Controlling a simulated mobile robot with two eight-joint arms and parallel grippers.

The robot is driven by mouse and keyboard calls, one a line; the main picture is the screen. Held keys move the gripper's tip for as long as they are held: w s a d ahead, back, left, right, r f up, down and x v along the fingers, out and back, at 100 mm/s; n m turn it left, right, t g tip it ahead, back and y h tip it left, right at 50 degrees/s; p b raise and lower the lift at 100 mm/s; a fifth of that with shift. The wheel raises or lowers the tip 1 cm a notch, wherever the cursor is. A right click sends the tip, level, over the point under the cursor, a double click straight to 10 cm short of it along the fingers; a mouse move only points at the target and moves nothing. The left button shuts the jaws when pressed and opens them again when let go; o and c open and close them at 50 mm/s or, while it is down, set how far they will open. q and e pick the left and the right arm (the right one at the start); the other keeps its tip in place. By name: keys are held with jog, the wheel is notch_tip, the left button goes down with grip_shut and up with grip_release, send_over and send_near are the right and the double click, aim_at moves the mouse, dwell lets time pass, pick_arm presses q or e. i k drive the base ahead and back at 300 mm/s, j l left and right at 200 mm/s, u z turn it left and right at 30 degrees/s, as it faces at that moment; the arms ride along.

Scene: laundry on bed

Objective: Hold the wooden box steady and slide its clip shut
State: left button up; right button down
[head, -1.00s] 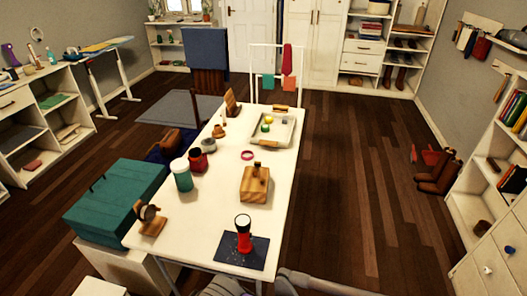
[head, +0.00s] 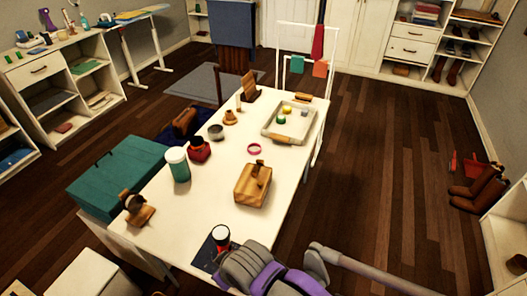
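The wooden box (head: 250,190) sits on the white table right of its middle, in the head view. An upright darker brown wooden piece (head: 260,172) stands on its top; whether this is the clip or a separate thing I cannot tell. The clip's state is too small to make out. Grey and purple links of my arm reach in over the table's near end. No gripper fingers show, and nothing of mine touches the box.
On the white table (head: 215,190) are a green-and-white cup (head: 177,165), a red pot (head: 199,150), a pink ring (head: 254,149), a tray (head: 271,130) and a wooden stand (head: 139,209). A red-and-black cylinder (head: 221,237) stands beside my arm.

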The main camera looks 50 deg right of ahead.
aim_at(254, 173)
jog(key=k+l, duration=0.1)
jog(key=l, duration=1.65)
jog(key=k+l, duration=0.15)
jog(key=l, duration=0.75)
